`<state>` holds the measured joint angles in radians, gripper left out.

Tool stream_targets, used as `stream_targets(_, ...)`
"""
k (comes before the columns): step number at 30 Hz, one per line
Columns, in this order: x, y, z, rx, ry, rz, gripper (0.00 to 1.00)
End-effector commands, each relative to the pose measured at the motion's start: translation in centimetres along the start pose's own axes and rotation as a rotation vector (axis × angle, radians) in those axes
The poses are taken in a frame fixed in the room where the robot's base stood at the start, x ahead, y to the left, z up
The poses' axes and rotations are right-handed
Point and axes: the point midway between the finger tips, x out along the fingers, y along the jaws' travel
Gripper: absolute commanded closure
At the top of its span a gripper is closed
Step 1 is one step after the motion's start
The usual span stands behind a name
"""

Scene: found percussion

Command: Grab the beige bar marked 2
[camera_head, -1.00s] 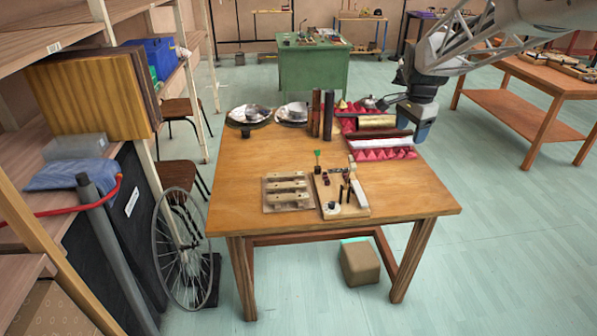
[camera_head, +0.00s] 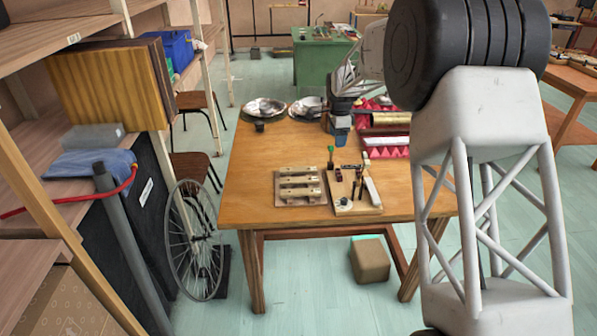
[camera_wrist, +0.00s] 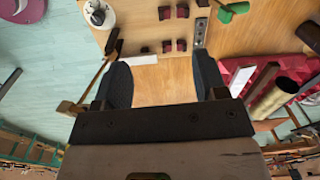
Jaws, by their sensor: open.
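Several beige bars (camera_head: 299,185) lie in parallel rows on a wooden board at the front middle of the table in the head view. No number can be read on them, so I cannot tell which is marked 2. My gripper (camera_head: 341,139) is open and hangs over the table behind the boards, back and right of the bars. I cannot pick out the beige bars in the wrist view.
A second board (camera_head: 345,208) with small tools and a green-headed mallet (camera_head: 331,150) is right of the bars. Red foam (camera_head: 395,152) and a brass tube (camera_head: 390,118) lie at the right. Metal pans (camera_head: 264,106) are at the back left. The table's front left is clear.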

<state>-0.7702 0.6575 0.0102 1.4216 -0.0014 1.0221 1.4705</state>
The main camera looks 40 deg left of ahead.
Motion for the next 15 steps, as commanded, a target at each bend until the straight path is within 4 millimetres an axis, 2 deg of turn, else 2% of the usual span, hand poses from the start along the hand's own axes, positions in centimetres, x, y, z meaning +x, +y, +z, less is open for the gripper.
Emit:
stream_targets(1,1.2,-1.0,1.3,0.007,-0.001,0.004,0.34)
stream_targets(6,4.7,-3.9,5.3,0.041,-0.003,0.014,0.34)
stream_targets(12,8.3,-6.4,9.5,0.077,-0.003,0.024,0.34)
stream_targets(15,9.5,-7.2,10.8,0.089,-0.003,0.027,0.34)
